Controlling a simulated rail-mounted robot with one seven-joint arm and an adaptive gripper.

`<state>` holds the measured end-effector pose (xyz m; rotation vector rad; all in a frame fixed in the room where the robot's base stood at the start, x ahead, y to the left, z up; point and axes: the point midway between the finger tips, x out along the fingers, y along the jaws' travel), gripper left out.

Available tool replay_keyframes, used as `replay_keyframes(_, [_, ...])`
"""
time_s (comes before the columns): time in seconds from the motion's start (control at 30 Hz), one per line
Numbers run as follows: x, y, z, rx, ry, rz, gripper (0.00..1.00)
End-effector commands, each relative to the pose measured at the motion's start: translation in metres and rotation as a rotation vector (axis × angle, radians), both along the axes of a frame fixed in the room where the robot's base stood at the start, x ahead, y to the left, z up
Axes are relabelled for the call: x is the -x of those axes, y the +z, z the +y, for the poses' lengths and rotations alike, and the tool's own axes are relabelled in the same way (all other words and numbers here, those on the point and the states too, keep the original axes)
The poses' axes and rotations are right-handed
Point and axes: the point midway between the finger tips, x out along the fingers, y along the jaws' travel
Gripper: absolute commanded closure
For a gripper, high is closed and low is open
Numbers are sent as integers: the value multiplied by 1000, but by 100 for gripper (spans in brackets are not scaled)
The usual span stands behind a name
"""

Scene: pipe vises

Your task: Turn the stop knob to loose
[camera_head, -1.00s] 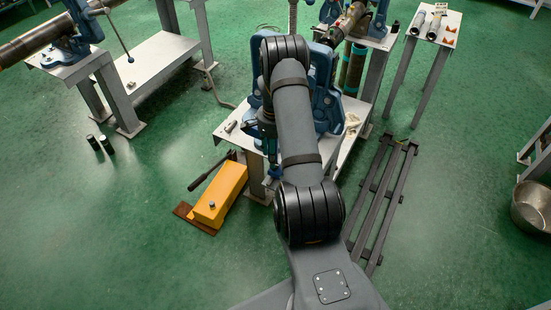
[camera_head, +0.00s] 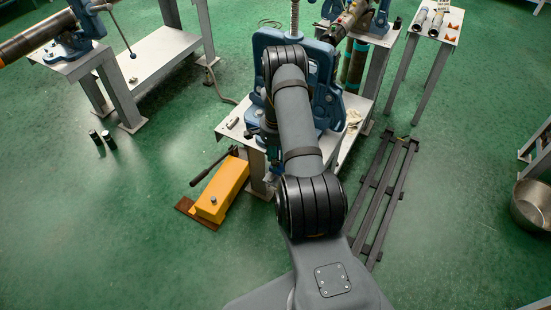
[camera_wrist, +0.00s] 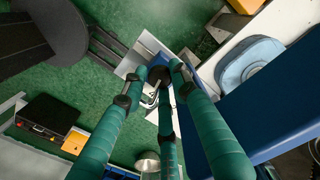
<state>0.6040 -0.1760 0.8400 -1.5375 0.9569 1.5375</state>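A large blue pipe vise (camera_head: 325,95) stands on a pale metal table (camera_head: 232,123), partly behind my arm. Its blue body also fills the right of the wrist view (camera_wrist: 265,115). In the wrist view, the teal fingers of my gripper (camera_wrist: 160,76) converge near a small dark round part and a bent shiny metal piece (camera_wrist: 150,98). I cannot tell whether they touch either, or whether the dark part is the stop knob or a fingertip. In the head view my gripper is mostly hidden by my arm, beside the vise's left side. No stop knob can be clearly made out.
A yellow box (camera_head: 222,188) with a dark lever lies on the floor left of the table. A dark metal rack (camera_head: 385,195) lies to the right. Other vise tables stand at the back left (camera_head: 155,60) and back right. A metal pot (camera_head: 533,203) is at far right.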

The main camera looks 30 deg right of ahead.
Motion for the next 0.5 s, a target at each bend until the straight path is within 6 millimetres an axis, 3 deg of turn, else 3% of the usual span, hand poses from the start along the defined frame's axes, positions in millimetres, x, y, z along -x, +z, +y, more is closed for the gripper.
replay_keyframes(0.5, [0, 0, 0, 0, 5, 0, 100])
